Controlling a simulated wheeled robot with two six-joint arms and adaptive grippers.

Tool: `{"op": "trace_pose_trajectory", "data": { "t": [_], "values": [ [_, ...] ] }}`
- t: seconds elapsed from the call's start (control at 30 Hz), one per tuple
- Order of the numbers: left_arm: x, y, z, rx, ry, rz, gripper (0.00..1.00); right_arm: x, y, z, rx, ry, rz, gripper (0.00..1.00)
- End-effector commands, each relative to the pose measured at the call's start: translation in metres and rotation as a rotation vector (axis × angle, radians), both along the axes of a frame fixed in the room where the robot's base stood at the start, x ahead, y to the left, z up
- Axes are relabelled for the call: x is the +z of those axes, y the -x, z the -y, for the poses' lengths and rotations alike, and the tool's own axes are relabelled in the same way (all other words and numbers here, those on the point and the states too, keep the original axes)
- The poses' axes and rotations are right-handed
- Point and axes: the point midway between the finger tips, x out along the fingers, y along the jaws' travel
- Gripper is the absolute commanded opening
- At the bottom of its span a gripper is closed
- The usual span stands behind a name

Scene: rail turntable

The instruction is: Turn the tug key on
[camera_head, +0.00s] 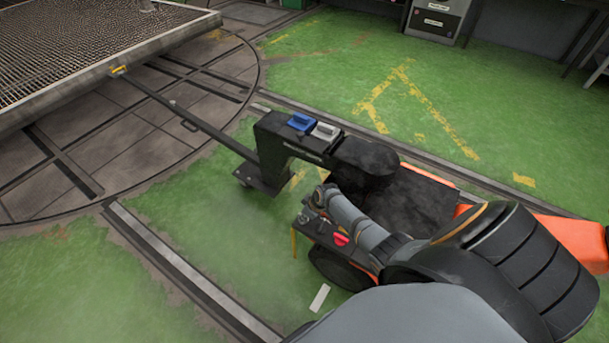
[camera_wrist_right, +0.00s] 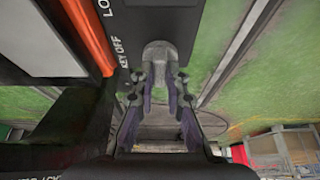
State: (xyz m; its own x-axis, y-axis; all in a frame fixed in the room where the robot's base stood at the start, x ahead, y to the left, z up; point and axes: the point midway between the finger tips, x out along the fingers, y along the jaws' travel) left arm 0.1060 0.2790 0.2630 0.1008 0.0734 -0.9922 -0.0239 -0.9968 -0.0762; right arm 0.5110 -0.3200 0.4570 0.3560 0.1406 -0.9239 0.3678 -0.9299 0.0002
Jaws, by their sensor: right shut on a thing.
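The tug (camera_head: 385,190), dark with orange edges, stands on the green floor, and my right arm reaches over its side panel (camera_head: 318,232). My right gripper (camera_wrist_right: 158,95) is at this panel; it also shows in the head view (camera_head: 320,196), small and partly merged with the panel's fittings. In the right wrist view its fingers are shut on the rounded grey key (camera_wrist_right: 159,54). A "KEY OFF" label (camera_wrist_right: 123,54) is printed beside the key on the dark panel. The key is too small to make out in the head view. My left gripper is not in view.
A red knob (camera_head: 341,239) sits on the panel close to my right arm. A blue block (camera_head: 301,121) and a grey block (camera_head: 326,131) are on top of the tug. A tow bar (camera_head: 190,118) runs to a mesh platform (camera_head: 80,45) over the turntable (camera_head: 120,130).

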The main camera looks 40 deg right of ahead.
Motion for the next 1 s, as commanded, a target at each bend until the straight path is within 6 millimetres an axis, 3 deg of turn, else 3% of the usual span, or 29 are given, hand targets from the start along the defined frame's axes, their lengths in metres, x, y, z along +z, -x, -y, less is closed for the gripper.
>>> {"op": "trace_pose_trajectory", "data": {
  "t": [0.1,0.13,0.3,0.67,0.83,1.0],
  "values": [
    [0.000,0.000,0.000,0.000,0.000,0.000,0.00,0.000,0.000,0.000,-0.001,0.000,0.000,0.00],
    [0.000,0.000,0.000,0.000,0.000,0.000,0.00,0.000,0.000,0.000,-0.001,0.000,0.000,0.16],
    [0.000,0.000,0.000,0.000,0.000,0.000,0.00,0.000,0.000,0.000,0.000,0.000,0.000,0.36],
    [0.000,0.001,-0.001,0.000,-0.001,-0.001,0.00,0.004,0.002,0.002,0.001,0.001,0.000,0.36],
    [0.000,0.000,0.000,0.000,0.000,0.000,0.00,0.026,0.011,0.005,0.002,0.002,0.002,0.36],
    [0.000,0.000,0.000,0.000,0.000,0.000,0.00,0.060,0.024,0.010,0.004,0.005,0.001,0.36]
  ]
}}
